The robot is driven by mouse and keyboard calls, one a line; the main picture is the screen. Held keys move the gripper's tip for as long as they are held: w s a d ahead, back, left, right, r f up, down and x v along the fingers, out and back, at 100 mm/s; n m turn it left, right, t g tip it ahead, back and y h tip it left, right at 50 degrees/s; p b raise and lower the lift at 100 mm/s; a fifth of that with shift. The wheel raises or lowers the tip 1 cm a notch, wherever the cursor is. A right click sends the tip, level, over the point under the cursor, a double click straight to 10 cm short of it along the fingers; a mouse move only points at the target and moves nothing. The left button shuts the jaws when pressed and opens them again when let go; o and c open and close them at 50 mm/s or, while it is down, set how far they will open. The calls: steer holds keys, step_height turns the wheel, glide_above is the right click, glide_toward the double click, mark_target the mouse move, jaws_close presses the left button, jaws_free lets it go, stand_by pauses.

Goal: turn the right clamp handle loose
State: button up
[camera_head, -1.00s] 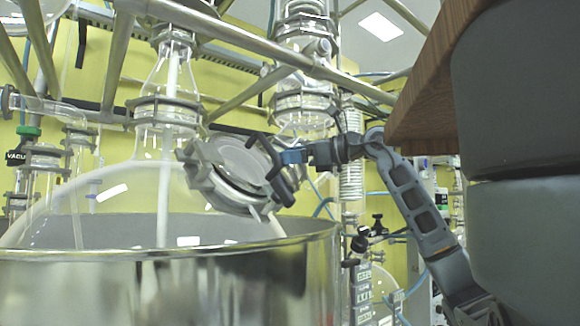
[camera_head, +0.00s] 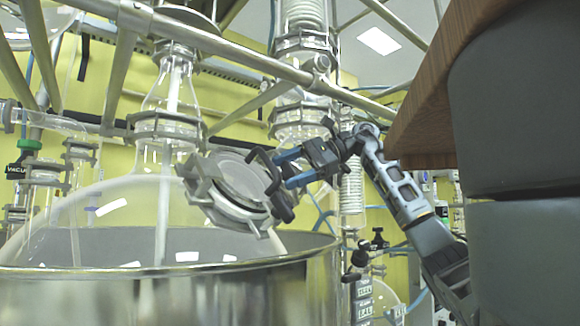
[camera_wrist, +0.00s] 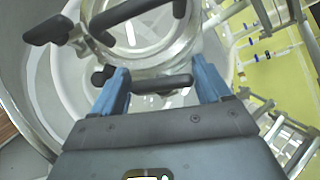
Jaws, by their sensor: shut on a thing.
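A round glass port with a grey metal clamp ring (camera_head: 225,192) sits tilted on the shoulder of the big glass vessel (camera_head: 110,215). Black clamp handles are on the ring's right side in the head view. My gripper (camera_head: 281,171) reaches them from the right, its two blue fingers apart. In the wrist view, my gripper (camera_wrist: 157,70) has a black bar handle (camera_wrist: 160,86) spanning between its fingers, and it is shut on it. Another black handle (camera_wrist: 138,12) lies beyond at the top, and one (camera_wrist: 48,28) at the upper left. Exact finger contact is hard to see.
A shiny metal bath (camera_head: 170,295) surrounds the vessel's lower part. Metal frame rods (camera_head: 240,65) cross above the clamp. A wooden board edge (camera_head: 425,125) is close to my arm at the right. Glass columns and tubing stand behind.

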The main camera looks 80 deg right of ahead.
steer(key=shift+r+n+g+p, duration=0.15)
steer(key=shift+n+g+p, duration=0.7)
steer(key=shift+n, duration=0.65)
steer(key=shift+g+y, duration=0.25)
steer(key=shift+y, duration=0.05)
steer(key=o, duration=0.9)
steer(key=shift+o, duration=0.2)
steer(key=shift+s+d+r+b, duration=0.1)
steer(key=shift+s+d+b, duration=0.15)
steer(key=shift+s+b, duration=0.15)
steer(key=s+d, duration=0.2)
steer(key=s, duration=0.4)
steer(key=s+d+r+b, duration=0.1)
steer(key=s+d, duration=0.2)
steer(key=s, duration=0.3)
steer(key=shift+s+d+b, duration=0.25)
steer(key=shift+d+b, duration=0.05)
steer(key=shift+r, duration=0.1)
